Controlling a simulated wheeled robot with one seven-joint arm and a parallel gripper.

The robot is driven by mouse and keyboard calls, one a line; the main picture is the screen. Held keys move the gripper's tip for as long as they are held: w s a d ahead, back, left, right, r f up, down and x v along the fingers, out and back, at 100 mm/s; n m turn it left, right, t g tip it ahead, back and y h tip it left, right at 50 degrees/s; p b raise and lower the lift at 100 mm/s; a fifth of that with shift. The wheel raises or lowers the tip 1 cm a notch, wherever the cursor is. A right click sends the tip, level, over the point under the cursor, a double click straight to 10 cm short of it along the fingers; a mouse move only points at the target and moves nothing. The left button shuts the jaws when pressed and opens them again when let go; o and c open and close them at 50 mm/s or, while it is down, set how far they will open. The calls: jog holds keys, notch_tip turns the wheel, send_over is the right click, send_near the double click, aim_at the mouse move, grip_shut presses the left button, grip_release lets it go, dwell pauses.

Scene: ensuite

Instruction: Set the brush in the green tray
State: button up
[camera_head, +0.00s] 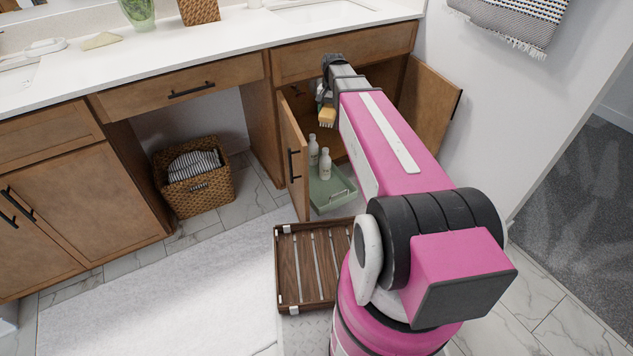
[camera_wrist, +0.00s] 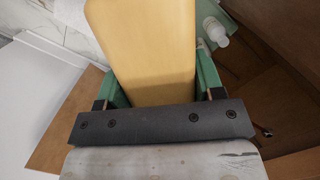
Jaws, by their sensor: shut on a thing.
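The brush (camera_head: 327,117) is a block with a yellow-tan side, held at the end of my arm inside the open cabinet. In the wrist view its broad tan face (camera_wrist: 145,45) fills the space between the fingers. My gripper (camera_wrist: 155,85) is shut on it, with a green finger on either side. The green tray (camera_head: 333,190) sits low at the cabinet opening, below the brush and apart from it. Two white bottles (camera_head: 325,164) stand in the tray. My arm hides part of the tray's right side and part of the cabinet inside.
The open left cabinet door (camera_head: 292,155) stands close beside the tray, and the right door (camera_head: 430,105) is swung open. A slatted wooden rack (camera_head: 305,263) lies on the floor in front. A wicker basket (camera_head: 195,185) stands to the left. The countertop (camera_head: 200,45) is above.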

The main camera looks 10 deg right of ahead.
jog(key=w+f+m, duration=0.2)
jog(key=f, duration=0.8)
jog(key=w+f+m, duration=0.3)
jog(key=f, duration=0.6)
jog(key=m+y, duration=0.1)
jog(key=m, duration=0.3)
send_over(325, 193)
notch_tip(325, 193, down, 18)
jog(key=shift+t, duration=0.4)
jog(key=f, duration=1)
jog(key=shift+w+d+f, duration=0.1)
jog(key=shift+d+f, duration=0.2)
jog(key=shift+f, duration=0.1)
jog(key=o, duration=0.6)
jog(key=shift+f, duration=0.1)
jog(key=shift+c, duration=0.2)
jog(key=o, duration=0.4)
